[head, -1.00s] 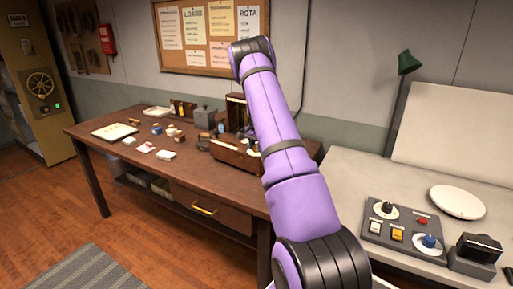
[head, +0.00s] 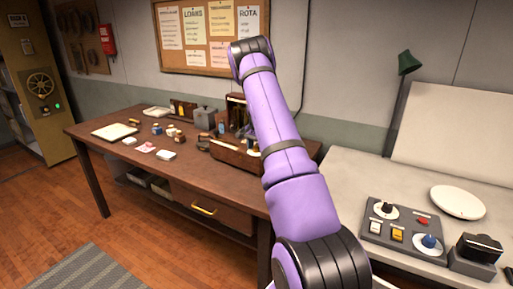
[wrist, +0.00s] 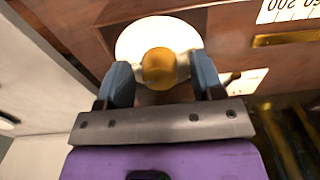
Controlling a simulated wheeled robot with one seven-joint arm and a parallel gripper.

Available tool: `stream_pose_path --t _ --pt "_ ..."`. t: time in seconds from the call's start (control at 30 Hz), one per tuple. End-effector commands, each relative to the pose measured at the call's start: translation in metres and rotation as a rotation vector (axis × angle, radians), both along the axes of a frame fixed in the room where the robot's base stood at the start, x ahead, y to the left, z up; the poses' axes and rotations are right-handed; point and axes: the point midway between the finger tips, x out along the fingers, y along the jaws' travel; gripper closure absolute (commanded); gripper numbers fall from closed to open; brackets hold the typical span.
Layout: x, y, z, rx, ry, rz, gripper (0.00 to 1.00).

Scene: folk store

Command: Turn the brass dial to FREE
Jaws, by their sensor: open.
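The brass dial (wrist: 159,68) shows in the wrist view as a rounded brass knob on a white disc (wrist: 135,38), set on a brown wooden face. My gripper (wrist: 161,76) is open. Its two blue-grey fingers stand on either side of the knob, with a small visible gap on each side. I cannot tell how deep the fingers reach along it. No FREE mark or pointer is readable on the disc. In the head view my arm hides the gripper and the dial.
Beside the dial are a numbered scale (wrist: 290,10) and a brass bar (wrist: 285,38). A wooden workbench (head: 110,150) holds small items and a wooden box (head: 228,158). A grey control panel (head: 375,238) with knobs sits on the right counter.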

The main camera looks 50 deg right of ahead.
Motion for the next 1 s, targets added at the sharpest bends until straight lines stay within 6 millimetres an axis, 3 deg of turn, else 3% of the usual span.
stream_pose_path --t 0.17,0.6,1.0 --pt "0.001 0.0 0.019 -0.003 -0.003 0.0 0.39" --pt "0.001 0.0 0.094 -0.002 -0.002 0.0 0.39" --pt "0.0 0.0 0.107 0.0 0.0 0.0 0.39"
